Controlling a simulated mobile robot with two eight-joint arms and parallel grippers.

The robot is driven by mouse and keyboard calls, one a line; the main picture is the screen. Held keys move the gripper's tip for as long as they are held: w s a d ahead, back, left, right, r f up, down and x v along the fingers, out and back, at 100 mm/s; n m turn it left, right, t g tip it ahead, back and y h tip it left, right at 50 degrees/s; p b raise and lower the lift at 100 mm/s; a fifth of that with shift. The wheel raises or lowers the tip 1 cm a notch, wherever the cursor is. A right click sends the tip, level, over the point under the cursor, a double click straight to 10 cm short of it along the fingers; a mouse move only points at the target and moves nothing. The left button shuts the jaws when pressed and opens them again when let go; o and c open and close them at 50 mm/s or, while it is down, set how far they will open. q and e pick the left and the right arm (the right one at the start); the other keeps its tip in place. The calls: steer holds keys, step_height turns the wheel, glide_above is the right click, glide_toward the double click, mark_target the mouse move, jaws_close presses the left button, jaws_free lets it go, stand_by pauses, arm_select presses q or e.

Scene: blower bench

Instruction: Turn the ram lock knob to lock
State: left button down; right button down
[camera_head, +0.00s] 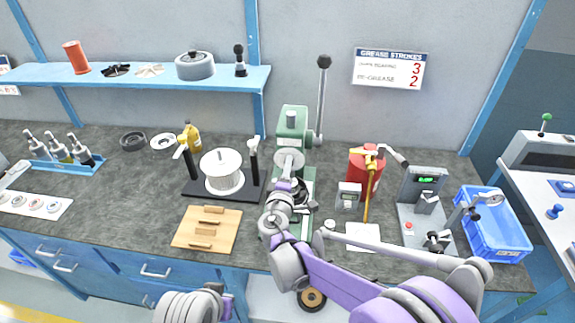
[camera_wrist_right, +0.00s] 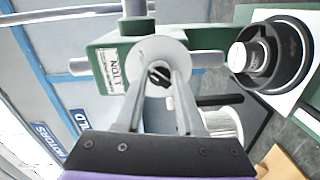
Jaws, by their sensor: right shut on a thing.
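The green press (camera_head: 293,118) stands at the middle of the bench, its long lever raised. The ram lock knob (camera_wrist_right: 159,74) is a small dark knob on a round pale disc (camera_wrist_right: 146,50) on the press's green body in the right wrist view. My right gripper (camera_wrist_right: 160,84) is shut on the knob, one finger on each side. In the head view, my right gripper (camera_head: 289,172) is in front of the press and hides the knob. A white label (camera_wrist_right: 108,70) is on the green body beside the disc.
A black fixture with a white spool (camera_head: 222,171) and a wooden board (camera_head: 206,229) lie left of the press. A red canister (camera_head: 364,170), a grey device with a green display (camera_head: 424,186) and a blue crate (camera_head: 490,224) stand to the right.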

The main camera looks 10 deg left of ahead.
steer(key=shift+w+r+m, duration=0.1)
steer(key=shift+r+m, duration=0.1)
steer(key=shift+m, duration=0.2)
stand_by(0.3)
steer(key=c, duration=0.6)
jaws_free()
steer(key=shift+f, duration=0.1)
steer(key=shift+o, duration=0.2)
steer(key=s, duration=1.1)
steer(key=shift+r+b, duration=0.3)
steer(key=shift+b, duration=0.1)
